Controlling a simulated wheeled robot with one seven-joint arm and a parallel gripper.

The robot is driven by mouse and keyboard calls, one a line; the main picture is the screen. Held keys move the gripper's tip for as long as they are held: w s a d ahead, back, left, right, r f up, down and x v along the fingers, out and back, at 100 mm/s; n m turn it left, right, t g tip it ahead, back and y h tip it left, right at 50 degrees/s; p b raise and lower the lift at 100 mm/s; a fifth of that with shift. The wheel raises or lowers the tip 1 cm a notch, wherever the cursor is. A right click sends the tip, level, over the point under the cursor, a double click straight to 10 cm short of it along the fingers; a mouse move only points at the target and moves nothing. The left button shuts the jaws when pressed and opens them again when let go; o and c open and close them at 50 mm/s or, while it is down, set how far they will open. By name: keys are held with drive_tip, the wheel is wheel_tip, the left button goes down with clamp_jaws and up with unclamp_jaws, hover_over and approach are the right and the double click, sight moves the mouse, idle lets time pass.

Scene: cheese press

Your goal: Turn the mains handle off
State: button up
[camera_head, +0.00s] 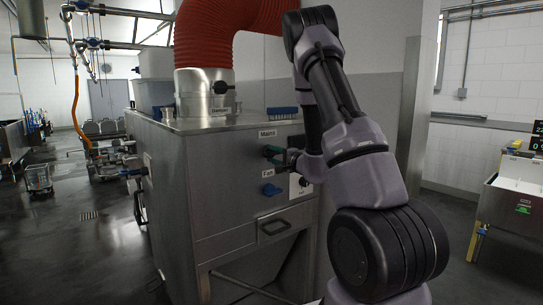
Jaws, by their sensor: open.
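A steel machine cabinet (222,178) stands in the middle of the view. My gripper (283,159) is at the panel, close to the right and lower side of this handle. It is open. The fingers are small and partly hidden by my wrist, so I cannot tell whether they touch the handle or are around it. The handle's exact angle is also hard to tell.
A blue fan handle (271,189) sits just below, with a drawer (274,227) under it. A blue brush (282,112) lies on the cabinet top near a red hose (235,30). A steel sink unit (510,205) stands at right.

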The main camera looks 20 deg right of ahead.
drive_tip(key=v, duration=1)
drive_tip(key=s+a+r+n+g+y, duration=0.2)
drive_tip(key=s+a+r+g+y, duration=0.15)
drive_tip(key=a, duration=0.35)
drive_tip(key=s+a+r+n+g+y, duration=0.3)
drive_tip(key=a+r+y, duration=0.15)
drive_tip(key=a, duration=0.25)
drive_tip(key=s+a+r+n+g, duration=0.35)
drive_tip(key=s+a+g, duration=0.3)
drive_tip(key=s, duration=0.45)
drive_tip(key=s+d+r+n+t+h, duration=0.1)
drive_tip(key=s+d+r+t+h, duration=0.2)
drive_tip(key=s+d+h, duration=0.5)
drive_tip(key=s+r+h, duration=0.1)
drive_tip(key=h, duration=0.2)
drive_tip(key=shift+s+d+h, duration=0.3)
drive_tip(key=shift+s, duration=0.05)
